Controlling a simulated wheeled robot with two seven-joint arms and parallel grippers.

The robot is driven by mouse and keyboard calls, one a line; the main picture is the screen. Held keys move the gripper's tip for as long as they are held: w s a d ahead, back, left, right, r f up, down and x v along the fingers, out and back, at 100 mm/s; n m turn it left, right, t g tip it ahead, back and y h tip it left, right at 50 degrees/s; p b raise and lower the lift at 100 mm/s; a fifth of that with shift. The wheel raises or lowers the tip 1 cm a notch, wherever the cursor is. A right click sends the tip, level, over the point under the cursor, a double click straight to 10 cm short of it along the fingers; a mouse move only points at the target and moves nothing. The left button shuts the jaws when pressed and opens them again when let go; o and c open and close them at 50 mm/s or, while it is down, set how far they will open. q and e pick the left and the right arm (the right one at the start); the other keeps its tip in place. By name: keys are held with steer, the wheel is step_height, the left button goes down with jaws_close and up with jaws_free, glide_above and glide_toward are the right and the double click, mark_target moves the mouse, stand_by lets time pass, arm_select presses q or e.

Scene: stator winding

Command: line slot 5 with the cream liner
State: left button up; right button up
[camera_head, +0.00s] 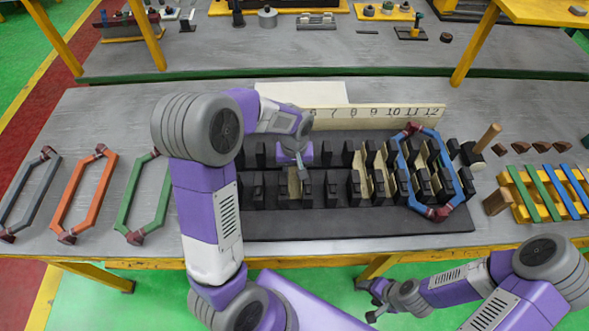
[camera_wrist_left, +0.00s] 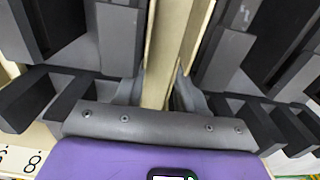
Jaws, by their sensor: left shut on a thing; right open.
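The dark slotted stator block (camera_head: 345,222) stands on the table, with two rows of black teeth. My left gripper (camera_head: 296,173) is over its left half, shut on a cream liner (camera_head: 294,185). In the left wrist view the liner (camera_wrist_left: 160,60) runs upright between the fingers (camera_wrist_left: 158,92), with dark teeth on both sides. The liner is down among the teeth; how deep it sits and which slot number it is in, I cannot tell. Other cream liners (camera_head: 366,186) stand in slots further right. My right gripper (camera_head: 373,299) is open and empty in front of the table.
A cream number strip (camera_head: 400,113) stands behind the block; my left arm hides its low numbers. A blue coil (camera_head: 463,192) spans the block's right end. Grey, orange (camera_head: 83,193) and green coils lie left. A yellow rack (camera_head: 528,203) and wooden pegs are right.

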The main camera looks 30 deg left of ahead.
mark_target(295, 176)
arm_select(q)
steer(key=shift+f+b, duration=0.3)
steer(key=shift+f, duration=0.15)
stand_by(0.4)
steer(key=o, duration=0.9)
steer(key=shift+r, duration=0.2)
steer(key=shift+r+p, duration=0.5)
steer(key=shift+p, duration=0.1)
steer(key=shift+r, duration=0.25)
step_height(295, 176, up, 7)
steer(key=p, duration=0.6)
steer(key=shift+r, duration=0.15)
